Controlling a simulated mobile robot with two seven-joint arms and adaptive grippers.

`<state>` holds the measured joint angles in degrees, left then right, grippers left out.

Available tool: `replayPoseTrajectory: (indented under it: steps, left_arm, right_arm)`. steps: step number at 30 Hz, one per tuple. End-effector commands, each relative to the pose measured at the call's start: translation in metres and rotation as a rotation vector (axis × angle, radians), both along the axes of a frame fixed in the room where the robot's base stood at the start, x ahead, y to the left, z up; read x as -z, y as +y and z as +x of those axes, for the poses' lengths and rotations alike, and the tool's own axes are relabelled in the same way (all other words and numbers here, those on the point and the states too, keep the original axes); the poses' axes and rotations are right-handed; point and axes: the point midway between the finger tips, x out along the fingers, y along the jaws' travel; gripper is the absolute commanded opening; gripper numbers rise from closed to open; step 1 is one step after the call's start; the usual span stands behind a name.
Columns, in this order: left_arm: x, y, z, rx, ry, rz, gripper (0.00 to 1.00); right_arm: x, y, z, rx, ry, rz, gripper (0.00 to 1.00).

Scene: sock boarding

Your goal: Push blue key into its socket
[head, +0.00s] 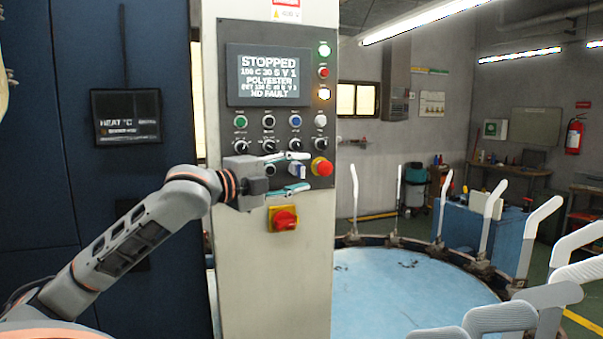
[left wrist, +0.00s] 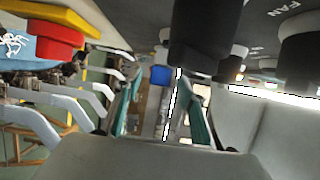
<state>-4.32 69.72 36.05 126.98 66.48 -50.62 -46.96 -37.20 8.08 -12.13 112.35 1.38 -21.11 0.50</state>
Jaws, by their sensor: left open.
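The blue key (head: 297,170) is on the lower row of the control panel, beside the red emergency stop. It also shows as a blue block between the fingers in the left wrist view (left wrist: 160,75). My left gripper (head: 291,173) is open in front of the panel, one teal-tipped finger above the key and one below. In the left wrist view the two fingers (left wrist: 162,112) stand apart on either side of the key. I cannot tell whether they touch it. The key's socket is hidden or too small to make out. My right gripper is not in view.
The control panel (head: 257,35) carries several buttons and black knobs close to the gripper. A red emergency stop (head: 321,167) is right of the key. A red and yellow switch (head: 284,218) is below. A round blue table (head: 400,290) with upright white forms stands at the right.

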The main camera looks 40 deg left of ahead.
Motion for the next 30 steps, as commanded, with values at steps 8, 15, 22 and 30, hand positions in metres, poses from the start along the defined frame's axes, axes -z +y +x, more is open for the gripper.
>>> replayPoseTrajectory:
  steps: [8, 15, 22, 30]
  left_arm:
    - [0.001, 0.004, -0.038, -0.001, 0.000, 0.000, 0.40]
    - [0.001, 0.006, -0.057, -0.001, 0.001, 0.001, 0.40]
    - [0.001, 0.006, -0.060, -0.001, 0.001, 0.002, 0.40]
    - [0.000, 0.006, -0.060, -0.001, 0.000, 0.002, 0.40]
  right_arm:
    - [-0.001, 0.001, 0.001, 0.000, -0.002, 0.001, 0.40]
    - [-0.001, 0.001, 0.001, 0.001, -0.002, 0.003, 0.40]
    - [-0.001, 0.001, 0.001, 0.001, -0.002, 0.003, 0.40]
    - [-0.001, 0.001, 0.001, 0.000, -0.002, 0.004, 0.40]
